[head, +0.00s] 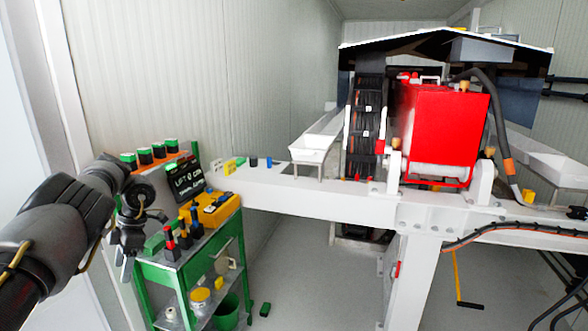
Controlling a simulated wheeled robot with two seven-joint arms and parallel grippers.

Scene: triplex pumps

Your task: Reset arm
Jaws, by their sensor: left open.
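My left arm (62,228) comes in from the left edge and is bent at its wrist. My left gripper (126,262) points down at the left side of the green tool cart (228,262). It is open, and nothing shows between its fingers. I cannot tell whether it touches the cart. My right arm and right gripper are not in view.
The cart carries a yellow tray (212,210), red-and-black tools (170,246) and a black sign (186,182). A white beam (300,186) runs right to the red pump housing (436,130). A green bin (226,312) stands low at the cart. Floor between cart and pump frame is mostly clear.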

